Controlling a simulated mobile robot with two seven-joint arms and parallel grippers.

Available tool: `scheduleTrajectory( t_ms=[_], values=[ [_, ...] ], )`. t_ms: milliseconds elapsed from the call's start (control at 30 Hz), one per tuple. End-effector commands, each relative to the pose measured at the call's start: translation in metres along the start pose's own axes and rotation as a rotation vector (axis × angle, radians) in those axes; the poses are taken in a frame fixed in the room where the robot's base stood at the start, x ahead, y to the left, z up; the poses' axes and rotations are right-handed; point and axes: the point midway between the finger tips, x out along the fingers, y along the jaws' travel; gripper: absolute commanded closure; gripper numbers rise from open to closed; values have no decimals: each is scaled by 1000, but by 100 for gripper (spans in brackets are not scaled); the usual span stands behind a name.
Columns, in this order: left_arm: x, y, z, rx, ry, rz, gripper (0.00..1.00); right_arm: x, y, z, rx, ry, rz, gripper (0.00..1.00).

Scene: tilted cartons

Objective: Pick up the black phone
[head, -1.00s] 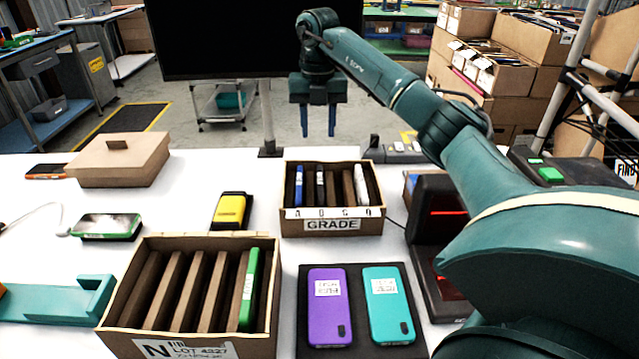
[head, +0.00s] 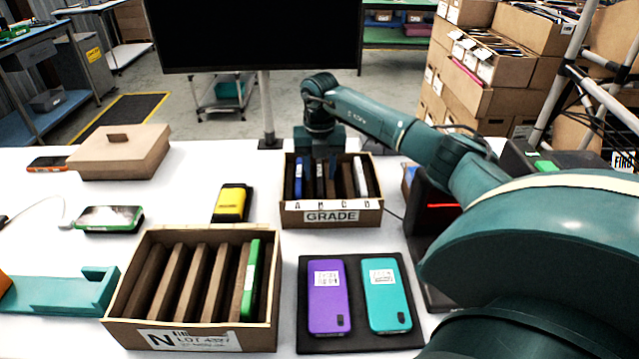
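The carton marked GRADE (head: 331,217) stands at the middle of the table with several upright slots in it. A blue-edged phone (head: 298,180) and a white-edged phone (head: 361,178) stand in it. Between them a narrow dark item with a pale edge (head: 320,188), perhaps the black phone, stands near the left-middle. My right gripper (head: 320,165) points straight down over this item, with its fingers at or inside the carton's top. The fingers blend into the dark slots, so their gap is unclear. My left gripper is not in view.
A carton marked N (head: 190,338) with a green phone (head: 251,280) stands at front left. Purple (head: 328,296) and teal (head: 386,295) phones lie on a dark mat (head: 355,346). A yellow item (head: 232,203) lies left of the GRADE carton. A monitor (head: 255,30) stands behind.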

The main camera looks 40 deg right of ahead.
Motion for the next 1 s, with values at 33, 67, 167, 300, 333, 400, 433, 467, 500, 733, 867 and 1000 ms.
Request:
scheduleTrajectory(
  t_ms=[33, 67, 167, 300, 333, 400, 433, 467, 500, 733, 867, 1000],
  values=[
    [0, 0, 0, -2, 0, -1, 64, 3, 0, 0, 0, 1, -1, 61],
    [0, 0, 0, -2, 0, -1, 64, 4, 0, 0, 0, 1, -1, 61],
    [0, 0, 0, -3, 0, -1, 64, 4, 0, 0, 0, 0, -1, 61],
    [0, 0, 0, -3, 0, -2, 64, 4, 0, 0, 0, 0, -1, 65],
    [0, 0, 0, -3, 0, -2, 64, 4, 0, 0, 0, 0, -1, 67],
    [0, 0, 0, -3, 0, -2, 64, 4, 0, 0, 0, 0, -1, 73],
    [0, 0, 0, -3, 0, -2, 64, 4, 0, 0, 0, 0, 0, 76],
    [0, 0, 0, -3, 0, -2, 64, 4, 0, 0, 0, 0, 0, 78],
    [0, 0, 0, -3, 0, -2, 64, 3, 0, 0, 0, 0, 0, 81],
    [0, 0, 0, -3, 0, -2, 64, 3, 0, 0, 0, 0, 0, 100],
    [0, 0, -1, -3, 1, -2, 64, 3, 0, 0, 0, -1, 1, 100],
    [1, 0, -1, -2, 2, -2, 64, 2, 0, 0, 0, -1, 1, 100]
  ],
)
